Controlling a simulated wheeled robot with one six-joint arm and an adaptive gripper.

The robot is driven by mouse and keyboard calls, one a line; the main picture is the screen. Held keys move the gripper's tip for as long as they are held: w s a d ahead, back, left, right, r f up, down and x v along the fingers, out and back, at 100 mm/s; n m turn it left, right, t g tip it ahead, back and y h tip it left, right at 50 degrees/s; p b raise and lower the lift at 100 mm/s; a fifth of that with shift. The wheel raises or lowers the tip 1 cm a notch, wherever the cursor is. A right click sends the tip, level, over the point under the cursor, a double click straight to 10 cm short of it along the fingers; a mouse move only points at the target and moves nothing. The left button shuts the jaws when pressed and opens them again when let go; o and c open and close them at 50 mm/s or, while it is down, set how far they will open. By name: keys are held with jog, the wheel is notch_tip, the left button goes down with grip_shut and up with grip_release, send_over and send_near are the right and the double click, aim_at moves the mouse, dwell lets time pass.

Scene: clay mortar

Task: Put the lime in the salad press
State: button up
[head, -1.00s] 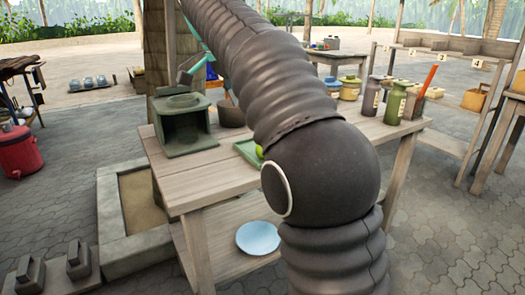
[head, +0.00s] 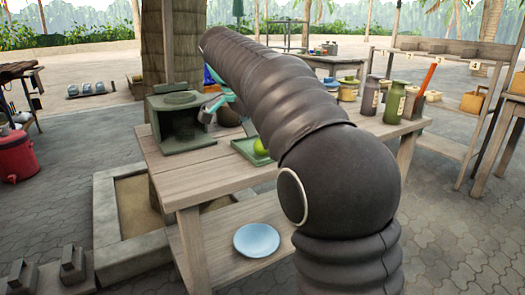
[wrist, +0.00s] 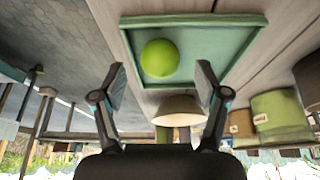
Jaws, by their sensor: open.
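The lime (head: 260,147) is bright green and round. It rests in a shallow green tray (head: 243,146) on the wooden table, partly hidden behind my arm. In the wrist view the lime (wrist: 159,58) sits inside the tray (wrist: 226,22), beyond and roughly between my fingertips. My gripper (wrist: 161,72) is open and empty, with its two fingers spread wide. In the head view one finger shows left of my arm, above the table and near the stove-like box. I cannot pick out a salad press with certainty.
A grey-green stove-like box (head: 182,121) stands at the table's left corner. A brown bowl (head: 229,116) is behind the tray. Jars (head: 394,103) and pots line the right side. A blue plate (head: 256,240) lies on the lower shelf. The table's front left is clear.

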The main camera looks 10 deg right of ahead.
jog(key=shift+x, duration=1.25)
jog(key=c, duration=1.3)
jog(key=shift+c, duration=0.2)
jog(key=shift+r, duration=0.15)
